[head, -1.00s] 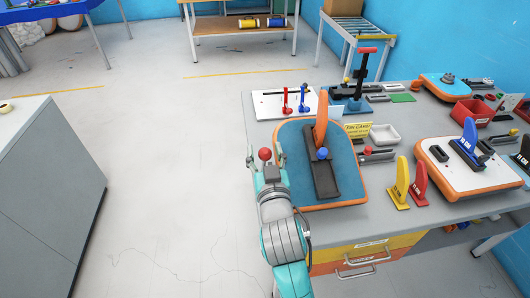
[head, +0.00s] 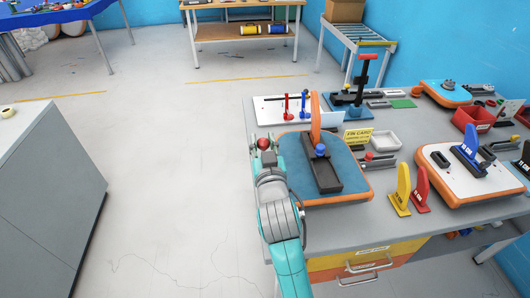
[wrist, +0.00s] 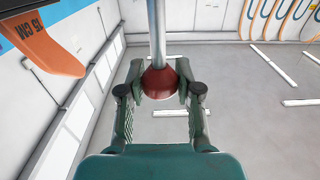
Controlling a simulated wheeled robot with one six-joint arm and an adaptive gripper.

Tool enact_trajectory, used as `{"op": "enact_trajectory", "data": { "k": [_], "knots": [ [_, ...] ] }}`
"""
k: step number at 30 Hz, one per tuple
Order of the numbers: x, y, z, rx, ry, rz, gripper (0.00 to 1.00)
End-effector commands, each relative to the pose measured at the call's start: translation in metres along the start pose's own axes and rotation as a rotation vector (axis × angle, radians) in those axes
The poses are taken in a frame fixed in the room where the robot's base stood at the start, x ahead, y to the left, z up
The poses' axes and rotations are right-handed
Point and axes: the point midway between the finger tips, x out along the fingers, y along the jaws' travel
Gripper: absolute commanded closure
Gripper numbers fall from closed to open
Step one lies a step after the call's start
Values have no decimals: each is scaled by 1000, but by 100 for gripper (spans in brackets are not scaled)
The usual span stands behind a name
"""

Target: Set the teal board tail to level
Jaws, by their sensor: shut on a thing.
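The teal-blue board (head: 346,183) with an orange rim lies at the near left of the grey workbench. A black fin box (head: 323,176) with a blue knob (head: 321,150) and an upright orange fin (head: 315,118) are on it. My gripper (head: 264,146) is at the board's left edge, closed around a red ball knob (head: 263,143). In the wrist view, the red knob (wrist: 158,82) on a grey rod sits between the fingers of my gripper (wrist: 160,88). The orange fin (wrist: 48,45), marked 15 CM, is at upper left. The rod's far end is out of view.
A yellow fin (head: 402,190) and a red fin (head: 421,189) stand right of the board. A white board (head: 440,178) with a blue fin lies further right. A small white tray (head: 385,141) and a yellow card (head: 358,138) are behind. The floor left of the bench is clear.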

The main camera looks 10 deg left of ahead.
Motion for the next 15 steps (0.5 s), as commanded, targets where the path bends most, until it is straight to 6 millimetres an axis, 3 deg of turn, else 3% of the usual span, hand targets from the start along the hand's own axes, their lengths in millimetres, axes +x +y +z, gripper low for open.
{"op": "enact_trajectory", "data": {
  "k": [10, 11, 13, 15],
  "knots": [
    [5, 0, -1, 0, 2, 0, 100],
    [5, 0, -1, 0, 2, 0, 64],
    [5, 0, -1, 0, 2, 0, 47],
    [5, 0, -1, 0, 2, 0, 42]
  ]
}}
